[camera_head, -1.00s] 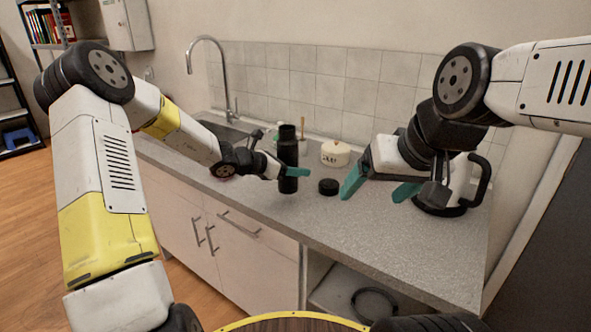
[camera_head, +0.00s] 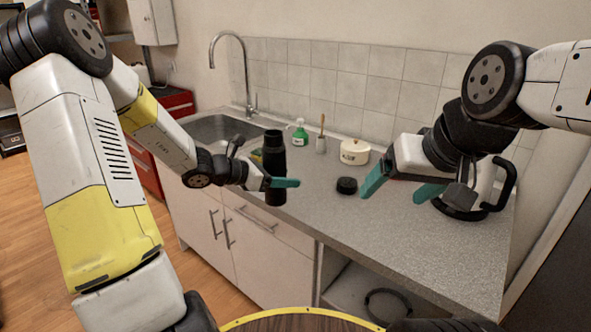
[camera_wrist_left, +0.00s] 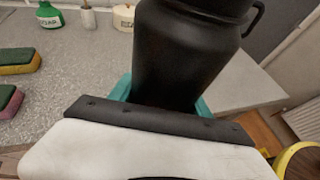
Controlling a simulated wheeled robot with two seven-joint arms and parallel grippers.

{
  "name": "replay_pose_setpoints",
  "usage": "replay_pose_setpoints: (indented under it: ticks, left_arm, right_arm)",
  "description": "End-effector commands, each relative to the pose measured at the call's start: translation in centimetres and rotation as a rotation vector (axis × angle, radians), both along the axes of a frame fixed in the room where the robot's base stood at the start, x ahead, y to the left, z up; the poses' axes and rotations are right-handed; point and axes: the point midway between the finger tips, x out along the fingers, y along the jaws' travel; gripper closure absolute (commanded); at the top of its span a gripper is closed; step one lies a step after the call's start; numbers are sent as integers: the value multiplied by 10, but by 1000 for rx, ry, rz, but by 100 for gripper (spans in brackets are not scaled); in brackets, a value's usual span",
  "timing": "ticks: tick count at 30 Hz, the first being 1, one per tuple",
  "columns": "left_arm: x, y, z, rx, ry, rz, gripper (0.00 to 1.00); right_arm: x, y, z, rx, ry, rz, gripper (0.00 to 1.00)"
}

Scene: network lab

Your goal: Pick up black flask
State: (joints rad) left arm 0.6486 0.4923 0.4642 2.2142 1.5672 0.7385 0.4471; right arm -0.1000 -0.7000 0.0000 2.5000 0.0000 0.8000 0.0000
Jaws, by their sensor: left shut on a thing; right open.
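The black flask (camera_head: 274,160) is upright in the head view, in front of the counter's front edge area. My left gripper (camera_head: 284,183) is shut on its lower body, with a teal finger showing across it. In the left wrist view the flask (camera_wrist_left: 190,55) fills the upper middle, between the teal fingers (camera_wrist_left: 163,98). Its base is hidden there by the gripper. A round black lid (camera_head: 346,186) lies on the counter to the right of the flask. My right gripper (camera_head: 402,190) is open and empty above the counter, right of the lid.
A white lidded pot (camera_head: 354,152), a green soap bottle (camera_head: 300,136) and a brush holder (camera_head: 321,144) stand along the back wall. A kettle (camera_head: 485,190) stands at the right. The sink (camera_head: 215,129) is at the left. The counter's front middle (camera_head: 365,225) is clear.

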Motion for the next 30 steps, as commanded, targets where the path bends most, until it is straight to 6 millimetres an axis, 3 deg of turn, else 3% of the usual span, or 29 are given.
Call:
replay_pose_setpoints:
  ticks: [12, 30]
  left_arm:
    - [-18, 16, 3, 1, -1, 0, 100]
    - [-21, 18, 3, -1, -1, 0, 100]
  right_arm:
    - [0, 0, 0, 0, 0, 0, 19]
    - [0, 0, 0, 0, 0, 0, 19]
